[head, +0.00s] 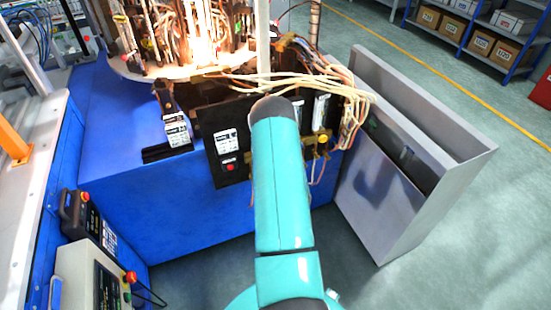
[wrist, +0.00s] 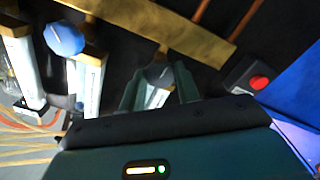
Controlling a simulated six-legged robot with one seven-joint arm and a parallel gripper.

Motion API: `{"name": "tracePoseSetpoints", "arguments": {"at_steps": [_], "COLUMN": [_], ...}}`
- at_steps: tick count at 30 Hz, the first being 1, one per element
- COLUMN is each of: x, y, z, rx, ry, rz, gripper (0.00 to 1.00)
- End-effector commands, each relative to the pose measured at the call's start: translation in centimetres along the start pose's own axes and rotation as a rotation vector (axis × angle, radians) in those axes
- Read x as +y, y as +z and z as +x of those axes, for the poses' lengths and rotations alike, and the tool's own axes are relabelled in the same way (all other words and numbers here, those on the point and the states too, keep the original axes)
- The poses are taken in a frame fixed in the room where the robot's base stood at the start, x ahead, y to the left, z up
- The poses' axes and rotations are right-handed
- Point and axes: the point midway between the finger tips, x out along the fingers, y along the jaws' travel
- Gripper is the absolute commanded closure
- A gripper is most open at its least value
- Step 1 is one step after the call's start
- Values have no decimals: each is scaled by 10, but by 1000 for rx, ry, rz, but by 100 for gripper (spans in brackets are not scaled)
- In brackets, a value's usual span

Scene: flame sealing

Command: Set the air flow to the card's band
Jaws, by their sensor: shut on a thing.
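In the wrist view my gripper (wrist: 157,76) is shut on a dark grey knob (wrist: 159,73) below a brass bar, one finger on each side of it. A flow tube (wrist: 156,97) with a pale scale shows between the fingers, partly hidden; I cannot read it. In the head view my arm hides the gripper and the held knob. A white printed card (head: 226,140) is on the black panel (head: 212,165), left of my arm. Another printed label (head: 176,131) is on a small stand further left. Their text is too small to read.
A blue knob (wrist: 64,39) and other flow tubes (wrist: 87,86) sit left of my gripper. A red button (wrist: 259,82) is to its right. Loose hoses (head: 345,95) hang right of my arm. A grey metal bin (head: 385,205) stands at the right.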

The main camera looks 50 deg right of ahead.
Motion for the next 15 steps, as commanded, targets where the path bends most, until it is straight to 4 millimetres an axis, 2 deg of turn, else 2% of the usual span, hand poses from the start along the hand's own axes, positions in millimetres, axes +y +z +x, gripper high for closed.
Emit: {"name": "tracePoseSetpoints", "arguments": {"at_steps": [3, 4, 6, 15], "x": [0, 0, 0, 0], "y": [2, 2, 2, 1], "z": [-2, -2, -2, -1], "rx": [-6, -6, -5, -2], "ry": [0, 0, 0, 0], "rz": [1, 1, 1, 2], "gripper": [90, 62, 48, 46]}}
